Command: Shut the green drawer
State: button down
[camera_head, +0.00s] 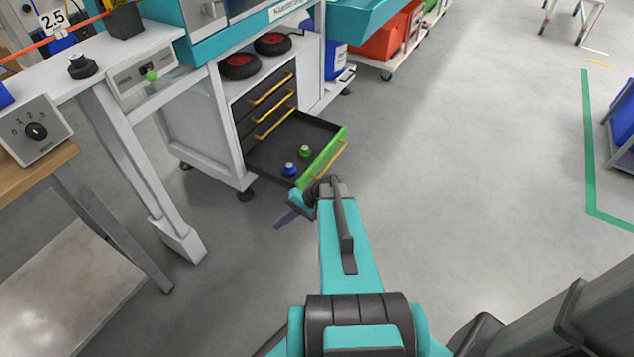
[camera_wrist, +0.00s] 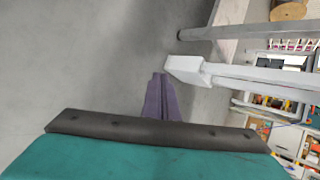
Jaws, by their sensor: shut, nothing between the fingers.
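The green drawer (camera_head: 325,155) is the lowest in a white cabinet and stands pulled out, its green front and yellow handle facing right. A blue knob-like piece (camera_head: 290,168) and a green one (camera_head: 305,151) lie inside it. My gripper (camera_head: 286,219) is shut and empty, its purple fingers low beside the near end of the drawer front and pointing left. I cannot tell whether my wrist touches the front. The wrist view shows the shut fingers (camera_wrist: 160,97) over grey floor, with no drawer in sight.
Three dark drawers with yellow handles (camera_head: 272,88) above are shut. A white table leg (camera_head: 177,240) stands left of my gripper; it also shows in the wrist view (camera_wrist: 188,70). A red bin (camera_head: 390,38) on a trolley stands behind.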

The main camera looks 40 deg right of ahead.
jog(key=s+d+m+t+h+b, duration=0.1)
jog(key=d+t+b, duration=0.3)
jog(key=d, duration=1.2)
jog(key=s+d+m+t+h+b, duration=0.2)
jog(key=d+b, duration=0.8)
jog(key=d, duration=0.6)
jog(key=m+t+h, duration=0.1)
jog(key=m+t, duration=0.1)
jog(key=t, duration=0.1)
jog(key=shift+s+f, duration=0.25)
jog(key=shift+f, duration=0.1)
jog(key=shift+w+b, duration=0.15)
jog(key=shift+b, duration=0.15)
jog(key=b, duration=0.4)
send_near(310, 171)
jog(key=x, duration=0.4)
jog(key=shift+w+f, duration=0.15)
jog(key=shift+f, duration=0.3)
jog(key=shift+w+a+r+b, duration=0.15)
jog(key=shift+w+b, duration=0.3)
jog(key=shift+w, duration=0.35)
